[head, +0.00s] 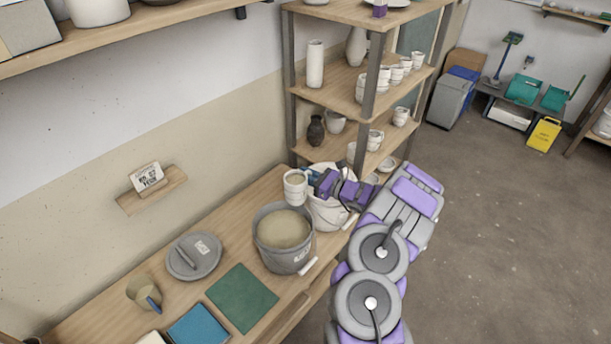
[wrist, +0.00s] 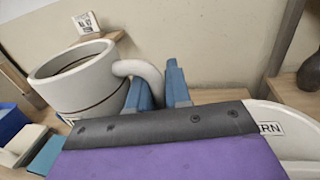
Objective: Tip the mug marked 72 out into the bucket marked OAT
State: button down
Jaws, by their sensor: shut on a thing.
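A white mug (head: 295,188) with a dark band is held upright above the table, near the back rim of the grey bucket (head: 283,257). In the wrist view the mug (wrist: 85,88) is at the left, with its handle between the blue fingertips. No number on it is readable. My gripper (head: 311,179) is shut on the mug's handle; its fingers also show in the wrist view (wrist: 157,88). The grey bucket is open and holds beige glaze. Its front label is too small to read. My gripper hides part of a white bucket (head: 325,212), whose label ends in "RN" in the wrist view.
A shelf unit (head: 350,80) with pottery stands behind. Open floor (head: 500,230) is at the right.

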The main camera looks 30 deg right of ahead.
jog(key=shift+s+d+f+n+g+h, duration=0.1)
jog(key=shift+d+f+n+g+h, duration=0.2)
jog(key=shift+f+n+g+h, duration=0.25)
jog(key=shift+d+f+n+g+h, duration=0.3)
jog(key=shift+n+g, duration=0.25)
jog(key=shift+n, duration=0.2)
